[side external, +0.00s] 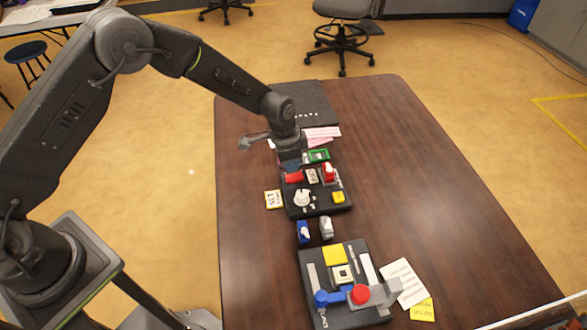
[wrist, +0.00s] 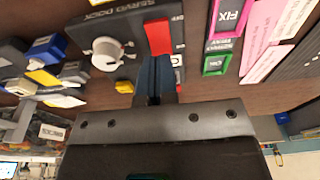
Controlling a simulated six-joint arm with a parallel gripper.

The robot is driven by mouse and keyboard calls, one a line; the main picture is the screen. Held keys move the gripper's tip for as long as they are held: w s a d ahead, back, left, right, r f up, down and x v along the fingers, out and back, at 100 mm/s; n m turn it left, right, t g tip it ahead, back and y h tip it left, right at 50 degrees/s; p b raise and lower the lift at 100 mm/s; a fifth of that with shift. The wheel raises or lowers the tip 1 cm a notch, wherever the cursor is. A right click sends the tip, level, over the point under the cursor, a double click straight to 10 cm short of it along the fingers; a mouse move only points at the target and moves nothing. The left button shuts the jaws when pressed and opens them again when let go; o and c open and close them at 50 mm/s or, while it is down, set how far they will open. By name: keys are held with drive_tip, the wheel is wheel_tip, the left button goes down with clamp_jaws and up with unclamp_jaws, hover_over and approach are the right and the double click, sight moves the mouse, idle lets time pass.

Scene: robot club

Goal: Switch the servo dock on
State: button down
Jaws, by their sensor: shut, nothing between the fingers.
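The servo dock is a black panel (side external: 322,207) on the table, with a white knob (side external: 302,198), a yellow button (side external: 338,197) and a red switch (side external: 293,177). In the wrist view the red switch (wrist: 158,37) lies beside the OFF and ON marks, with the white knob (wrist: 108,52) to its left. I cannot tell which way the switch is set. My gripper (wrist: 152,78) is shut and empty, its fingertips close to the lower end of the switch. I cannot tell whether they touch. In the side view my gripper (side external: 291,165) hides part of the panel's far edge.
A second black panel (side external: 322,255) with a red knob (side external: 361,294) stands nearer the camera. Blue (side external: 304,232) and grey (side external: 326,228) blocks lie between the panels. A green-framed tag (side external: 319,155) and pink notes (side external: 320,135) lie behind.

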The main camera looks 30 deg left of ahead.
sight(300, 175)
wheel_tip(300, 175, up, 10)
drive_tip(key=s+a, duration=0.1)
drive_tip(key=shift+r, duration=0.2)
drive_tip(key=shift+w+d+r, duration=0.15)
drive_tip(key=shift+w+d, duration=0.3)
drive_tip(key=f, duration=0.4)
drive_tip(key=w+d+f, duration=0.1)
drive_tip(key=f, duration=0.8)
drive_tip(key=shift+w+d+f, duration=0.25)
drive_tip(key=shift+d+f, duration=0.05)
drive_tip(key=shift+f, duration=0.1)
